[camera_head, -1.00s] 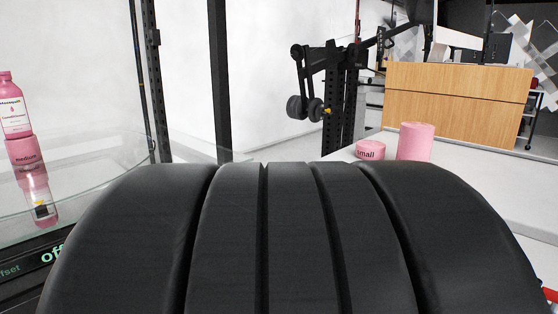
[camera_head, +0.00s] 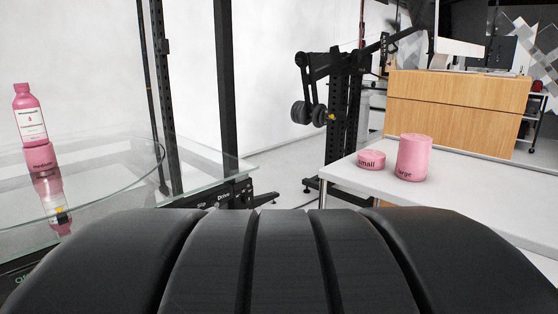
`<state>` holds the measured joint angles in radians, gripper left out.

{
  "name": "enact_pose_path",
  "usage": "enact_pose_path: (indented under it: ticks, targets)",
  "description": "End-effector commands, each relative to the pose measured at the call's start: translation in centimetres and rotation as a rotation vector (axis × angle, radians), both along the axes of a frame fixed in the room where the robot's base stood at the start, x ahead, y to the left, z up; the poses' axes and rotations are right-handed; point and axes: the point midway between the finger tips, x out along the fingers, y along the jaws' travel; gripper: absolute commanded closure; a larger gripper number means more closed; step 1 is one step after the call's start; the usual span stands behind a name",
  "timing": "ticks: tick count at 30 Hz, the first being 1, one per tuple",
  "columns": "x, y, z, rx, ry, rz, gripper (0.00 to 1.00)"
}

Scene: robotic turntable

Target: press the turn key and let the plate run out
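A round glass plate (camera_head: 110,176) lies at the left, over a larger glass top. A pink bottle (camera_head: 30,118) with a white label stands on a pink block (camera_head: 40,157) marked "medium" at the left, and their reflection shows in the glass below. The turn key cannot be made out; only a sliver of a dark panel (camera_head: 20,278) with green lettering shows at the lower left. My gripper is not in view. A large black ribbed part fills the bottom of the view and hides what lies behind it.
A white table (camera_head: 465,205) at the right holds a low pink block (camera_head: 371,159) marked "small" and a taller pink block (camera_head: 413,158) marked "large". A black rack (camera_head: 340,130) stands behind. A wooden desk (camera_head: 455,105) is at the back right. Grey floor shows between the tables.

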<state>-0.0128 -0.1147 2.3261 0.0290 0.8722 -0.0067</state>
Motion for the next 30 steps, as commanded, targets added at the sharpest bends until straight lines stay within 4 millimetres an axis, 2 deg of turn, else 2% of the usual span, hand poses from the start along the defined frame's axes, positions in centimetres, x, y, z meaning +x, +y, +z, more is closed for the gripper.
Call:
enact_pose_path:
  ticks: [3, 18, 30]
  targets:
    - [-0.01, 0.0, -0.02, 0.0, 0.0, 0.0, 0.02]
    - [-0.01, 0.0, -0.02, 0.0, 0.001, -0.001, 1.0]
    - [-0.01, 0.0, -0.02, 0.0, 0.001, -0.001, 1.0]
